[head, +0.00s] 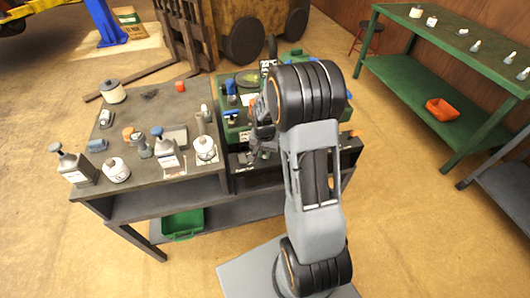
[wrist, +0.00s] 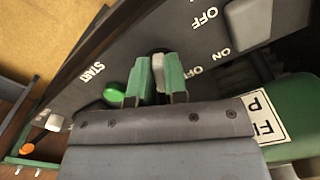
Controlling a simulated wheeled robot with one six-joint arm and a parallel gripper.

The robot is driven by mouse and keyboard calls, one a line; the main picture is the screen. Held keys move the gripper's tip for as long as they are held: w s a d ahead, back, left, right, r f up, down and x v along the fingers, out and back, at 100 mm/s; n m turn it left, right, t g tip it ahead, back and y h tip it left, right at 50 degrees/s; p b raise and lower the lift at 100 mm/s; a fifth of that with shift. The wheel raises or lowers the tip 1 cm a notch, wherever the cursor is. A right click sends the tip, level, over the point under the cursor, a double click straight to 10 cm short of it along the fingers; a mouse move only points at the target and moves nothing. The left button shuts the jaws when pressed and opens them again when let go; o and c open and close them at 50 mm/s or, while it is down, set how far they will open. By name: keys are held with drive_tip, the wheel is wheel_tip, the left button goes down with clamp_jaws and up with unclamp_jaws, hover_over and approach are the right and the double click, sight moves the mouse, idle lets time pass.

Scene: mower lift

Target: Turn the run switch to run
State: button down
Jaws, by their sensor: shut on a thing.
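In the wrist view my gripper (wrist: 158,82) has its two green fingertips closed on either side of a small grey switch knob (wrist: 158,66), which I take for the run switch. The knob stands on a dark control panel (wrist: 125,55). The word OFF shows to the right of the knob; no RUN lettering is readable, and the fingers hide part of the knob. In the head view my arm covers most of the panel and the switch. Dark gripper parts (head: 262,134) show at the green machine (head: 235,131).
A round green button (wrist: 114,93) beside the word START sits close to the left finger. A larger light grey switch (wrist: 250,20) with ON and OFF marks is at upper right. The dark workbench (head: 150,100) to the left holds several bottles and jars.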

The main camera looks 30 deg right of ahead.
drive_tip(key=shift+m, duration=0.4)
drive_tip(key=c, duration=1.1)
unclamp_jaws()
drive_tip(key=shift+c, duration=0.2)
wheel_tip(320, 180, up, 14)
drive_tip(key=p, duration=0.1)
drive_tip(key=shift+f, duration=0.1)
